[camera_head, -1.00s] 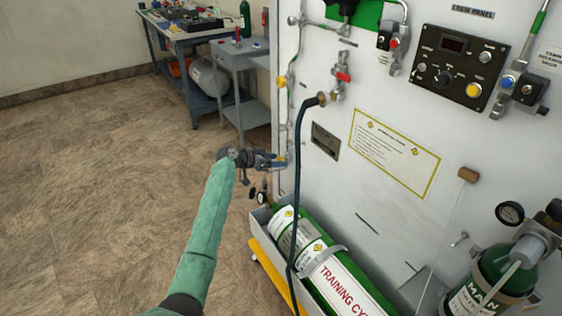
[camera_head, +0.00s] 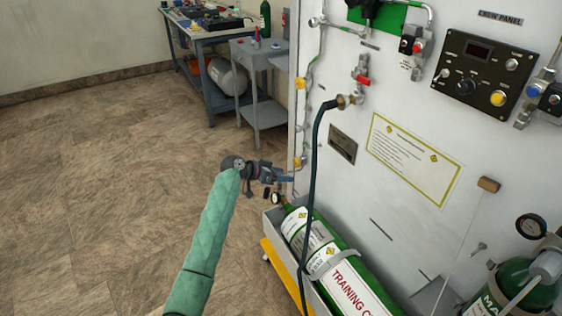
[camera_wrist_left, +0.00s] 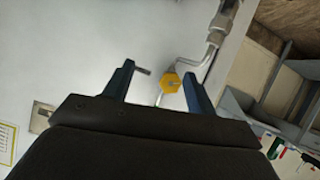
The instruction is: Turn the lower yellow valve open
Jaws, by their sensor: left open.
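The lower yellow valve (camera_head: 298,162) is a small yellow knob on the thin pipe along the white panel's left edge. In the left wrist view a yellow knob (camera_wrist_left: 171,83) shows between the two fingers, apart from both, nearer the right one. My left gripper (camera_head: 286,176) is open and empty, just below and left of the lower valve in the head view. Its open fingers also show in the left wrist view (camera_wrist_left: 159,75). The depth gap between fingers and knob is hard to tell. My right gripper is not in view.
An upper yellow valve (camera_head: 300,83) sits higher on the same pipe. A dark hose (camera_head: 311,180) hangs right of my gripper. A green training cylinder (camera_head: 325,250) lies in a tray below. A grey side table (camera_head: 258,55) stands behind; the floor at left is clear.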

